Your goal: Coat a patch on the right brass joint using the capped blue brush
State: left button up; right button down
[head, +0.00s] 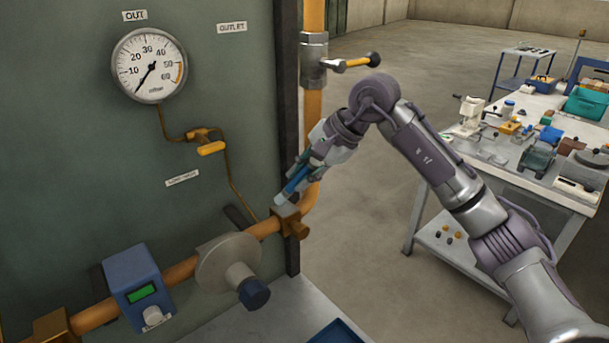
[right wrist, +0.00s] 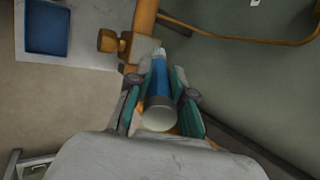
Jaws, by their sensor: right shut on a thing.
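My right gripper (head: 306,180) is shut on the blue brush (head: 295,184), which points down and left at the copper pipe. In the right wrist view, the brush (right wrist: 159,76) lies between the two teal fingers of the gripper (right wrist: 160,85), its pale round end toward the camera and its light tip away. The right brass joint (head: 290,222) sits at the pipe's right end, just below the brush tip. It also shows in the right wrist view (right wrist: 138,48), close to the tip. I cannot tell whether they touch. My left gripper is not in view.
A grey disc flange (head: 228,262) and a blue meter box (head: 139,286) sit along the pipe to the left. A pressure gauge (head: 149,66) is on the panel. A blue tray (right wrist: 47,27) lies below the joint. A cluttered workbench (head: 520,165) stands at right.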

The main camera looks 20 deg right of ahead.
jog(key=shift+r, duration=0.1)
jog(key=shift+r+p, duration=1.65)
jog(key=shift+r, duration=1.2)
jog(key=shift+r, duration=0.1)
